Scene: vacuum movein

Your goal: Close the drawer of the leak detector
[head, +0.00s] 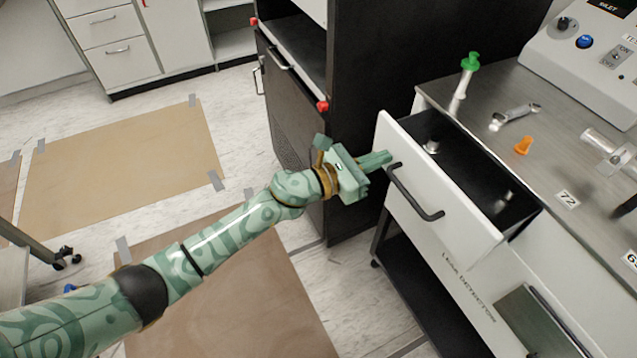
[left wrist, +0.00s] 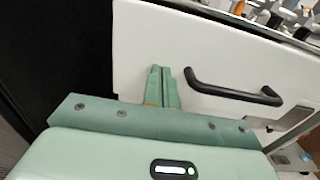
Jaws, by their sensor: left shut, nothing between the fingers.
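The leak detector's drawer (head: 428,190) is open in the head view, pulled out from under the metal top. Its white front has a black bar handle (head: 410,192), which also shows in the left wrist view (left wrist: 232,95). A small metal part (head: 432,147) stands inside the drawer. My left gripper (head: 388,158) is shut and empty. Its fingertips are at the drawer front beside the handle's upper left end in the head view; I cannot tell whether they touch. In the left wrist view the closed fingers (left wrist: 163,72) point at the white front, left of the handle. My right gripper is out of view.
On the metal top (head: 480,105) are a green-capped part (head: 467,72), a metal fitting (head: 515,113), an orange part (head: 523,145) and a control box (head: 590,60). A dark cabinet (head: 375,70) stands just behind my gripper.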

